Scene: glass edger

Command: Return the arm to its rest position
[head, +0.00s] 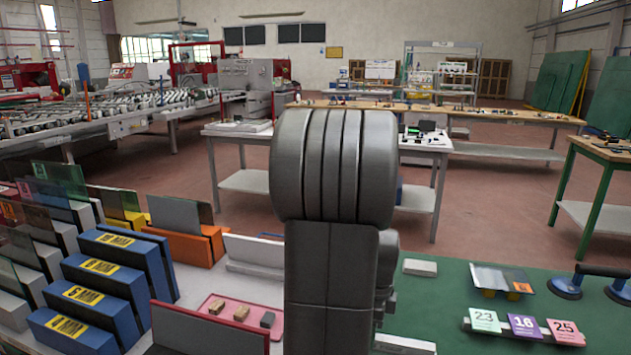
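My arm rises through the middle of the head view, with a large grey ribbed joint at its top and a dark grey link below. It hides part of the table behind it. My gripper is not in view, so I cannot see whether it is open, shut or holding anything.
Blue slotted racks (122,255) stand at left, beside an orange rack (190,246). A pink tray (215,303) holds small blocks. A green mat (440,304) at right bears numbered cards (525,325), a small glass piece (500,279) and blue suction cups (565,287).

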